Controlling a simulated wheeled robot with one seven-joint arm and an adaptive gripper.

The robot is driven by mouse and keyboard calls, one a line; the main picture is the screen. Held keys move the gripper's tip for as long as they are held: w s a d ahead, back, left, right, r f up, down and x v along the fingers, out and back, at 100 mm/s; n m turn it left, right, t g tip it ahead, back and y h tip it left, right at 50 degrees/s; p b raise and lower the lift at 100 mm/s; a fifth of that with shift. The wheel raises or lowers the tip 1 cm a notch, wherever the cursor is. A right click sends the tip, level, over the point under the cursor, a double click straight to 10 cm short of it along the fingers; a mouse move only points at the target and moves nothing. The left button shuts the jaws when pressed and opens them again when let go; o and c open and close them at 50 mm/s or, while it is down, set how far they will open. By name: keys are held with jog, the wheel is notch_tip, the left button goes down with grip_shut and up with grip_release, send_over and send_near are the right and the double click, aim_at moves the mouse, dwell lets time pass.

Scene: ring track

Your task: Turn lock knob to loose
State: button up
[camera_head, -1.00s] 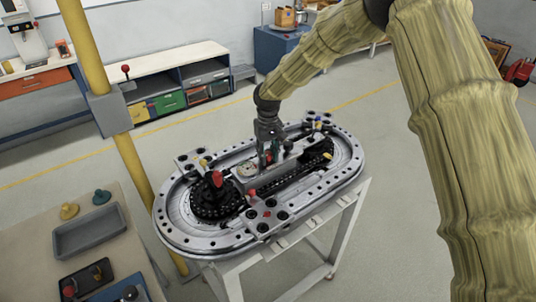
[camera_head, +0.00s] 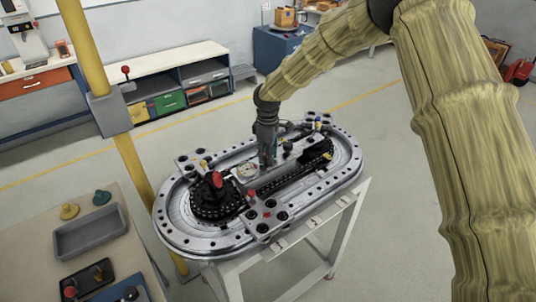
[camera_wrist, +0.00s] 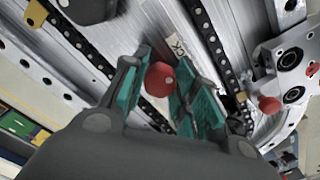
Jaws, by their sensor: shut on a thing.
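The lock knob (camera_wrist: 160,79) is a small red ball-shaped knob, seen between the teal-padded fingers in the wrist view. A pale label (camera_wrist: 178,49) with partly covered lettering lies just beyond it. My gripper (camera_wrist: 165,75) is shut on the knob, with one finger on each side. In the head view my gripper (camera_head: 267,160) points down at the middle of the oval ring track (camera_head: 190,241). There the knob is hidden behind the gripper, and I cannot read its turn angle.
Another red knob (camera_wrist: 269,104) sits on a bored metal plate to the right; a larger red handle (camera_head: 217,180) stands on the dark left wheel. A yellow post (camera_head: 133,165) stands beside the track table.

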jog(key=shift+n, duration=0.6)
jog(key=shift+c, duration=0.2)
jog(key=shift+n, duration=0.3)
jog(key=o, duration=0.8)
jog(key=shift+f, duration=0.1)
notch_tip(320, 180, up, 12)
